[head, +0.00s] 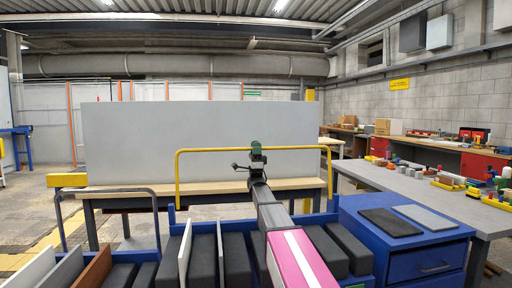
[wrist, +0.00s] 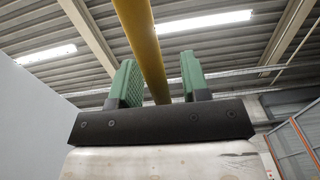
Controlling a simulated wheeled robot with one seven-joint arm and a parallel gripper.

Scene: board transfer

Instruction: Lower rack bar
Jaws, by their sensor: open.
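The yellow rack bar (head: 215,150) is raised, running level across the front of a large grey board (head: 150,135), with its ends bent down to the blue rack (head: 345,205). My gripper (head: 257,148) is at the bar, right of its middle. In the wrist view, the green fingers of my gripper (wrist: 156,70) are apart, and the yellow bar (wrist: 140,40) passes through the gap between them in the picture. There is space on both sides of the bar. I cannot tell how deep it sits between the fingers.
The board stands upright by a wood-topped table (head: 290,184). Dark padded blocks and upright panels fill the rack slots below my arm. A blue cabinet (head: 400,255) with two flat plates stands at right, beside a long grey bench (head: 400,183) with many small parts.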

